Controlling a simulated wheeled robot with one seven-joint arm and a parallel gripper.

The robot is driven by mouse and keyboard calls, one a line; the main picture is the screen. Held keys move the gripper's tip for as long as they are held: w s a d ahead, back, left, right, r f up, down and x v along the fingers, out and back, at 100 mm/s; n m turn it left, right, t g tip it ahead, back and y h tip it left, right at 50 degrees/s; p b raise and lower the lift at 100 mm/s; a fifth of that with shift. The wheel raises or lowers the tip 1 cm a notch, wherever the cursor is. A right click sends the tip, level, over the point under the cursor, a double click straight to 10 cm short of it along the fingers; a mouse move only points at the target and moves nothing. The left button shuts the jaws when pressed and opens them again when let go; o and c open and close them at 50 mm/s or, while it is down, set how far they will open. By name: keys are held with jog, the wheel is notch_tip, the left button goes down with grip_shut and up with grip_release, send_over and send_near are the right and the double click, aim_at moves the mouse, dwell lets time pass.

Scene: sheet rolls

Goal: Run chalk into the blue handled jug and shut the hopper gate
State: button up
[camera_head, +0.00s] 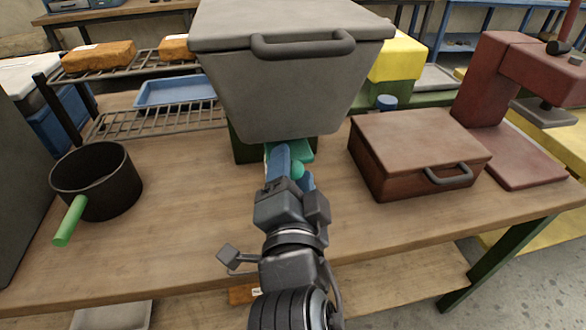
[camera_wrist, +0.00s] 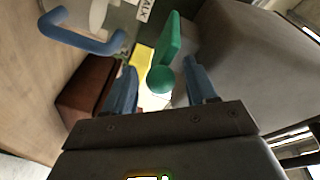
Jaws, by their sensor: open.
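The grey hopper (camera_head: 285,85) hangs over the middle of the table. Its green gate plate (camera_head: 303,148) with a round green knob (camera_head: 297,170) sticks out below it. The gate (camera_wrist: 172,38) and knob (camera_wrist: 160,79) also show in the wrist view. My gripper (camera_wrist: 161,85) is open, with one blue finger on each side of the knob. I cannot tell whether they touch it. The blue jug handle (camera_wrist: 78,40) shows at the upper left of the wrist view, beside a pale shape. Most of the jug is out of frame, and I cannot judge its fill.
A black pot (camera_head: 112,205) with a green handle stands at the left. A brown case (camera_head: 420,135) and a dark red press (camera_head: 490,110) are at the right. A rack (camera_head: 150,120) with a blue tray (camera_head: 175,91) is behind.

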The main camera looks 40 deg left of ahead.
jog(key=v, duration=0.7)
jog(key=shift+b, duration=0.35)
dwell(3.3)
